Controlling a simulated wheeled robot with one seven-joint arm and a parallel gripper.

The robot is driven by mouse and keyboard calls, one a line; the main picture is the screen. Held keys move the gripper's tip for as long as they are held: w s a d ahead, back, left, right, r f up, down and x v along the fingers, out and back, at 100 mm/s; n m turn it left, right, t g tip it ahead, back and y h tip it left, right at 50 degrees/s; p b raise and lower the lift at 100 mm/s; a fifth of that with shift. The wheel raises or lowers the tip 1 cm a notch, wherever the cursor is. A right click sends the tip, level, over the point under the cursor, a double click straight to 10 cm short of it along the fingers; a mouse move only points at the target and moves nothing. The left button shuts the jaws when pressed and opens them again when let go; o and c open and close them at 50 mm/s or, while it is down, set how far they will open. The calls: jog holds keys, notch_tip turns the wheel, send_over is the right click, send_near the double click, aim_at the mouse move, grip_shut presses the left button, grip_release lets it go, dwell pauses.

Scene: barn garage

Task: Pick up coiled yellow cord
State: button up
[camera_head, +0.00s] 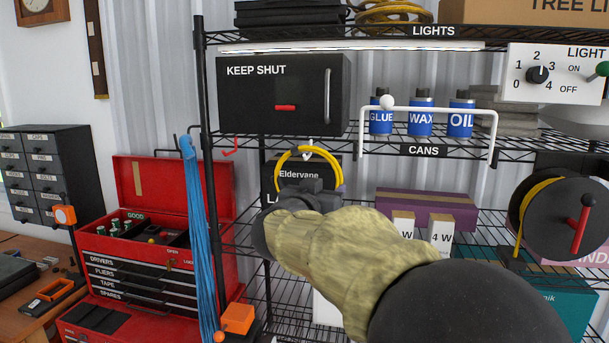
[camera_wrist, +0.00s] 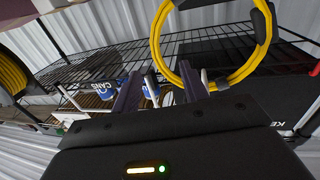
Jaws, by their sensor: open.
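A coiled yellow cord (camera_head: 339,168) hangs as a loop from a white hook below the middle shelf, in front of a dark box marked Eldervane. In the wrist view the cord (camera_wrist: 155,45) is a large loop with dark bands, in the upper right. My gripper (camera_head: 310,188) is at the loop's lower part in the head view, and my arm hides part of what is behind. In the wrist view my gripper (camera_wrist: 160,84) is open, with the loop's lower edge by the right finger. I cannot tell whether they touch.
Another yellow coil (camera_head: 390,15) lies on the top shelf. A yellow cord reel (camera_head: 560,212) is at the right. Blue cans (camera_head: 421,118) stand behind a white rail (camera_head: 430,109). A black KEEP SHUT cabinet (camera_head: 280,95) is above the hanging cord; a red toolbox (camera_head: 150,262) stands left.

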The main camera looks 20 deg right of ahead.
aim_at(337, 181)
jog(key=p+x, duration=0.1)
jog(key=x, duration=0.3)
jog(key=shift+w+d, duration=0.3)
jog(key=shift+s, duration=0.1)
jog(key=p+x, duration=0.2)
jog(key=x, duration=0.2)
jog(key=shift+d+r+p, duration=0.1)
jog(key=shift+d+p, duration=0.1)
jog(key=shift+p, duration=0.15)
jog(key=shift+w+d, duration=0.3)
jog(key=shift+w, duration=0.1)
jog(key=shift+s, duration=0.1)
jog(key=shift+c, duration=0.4)
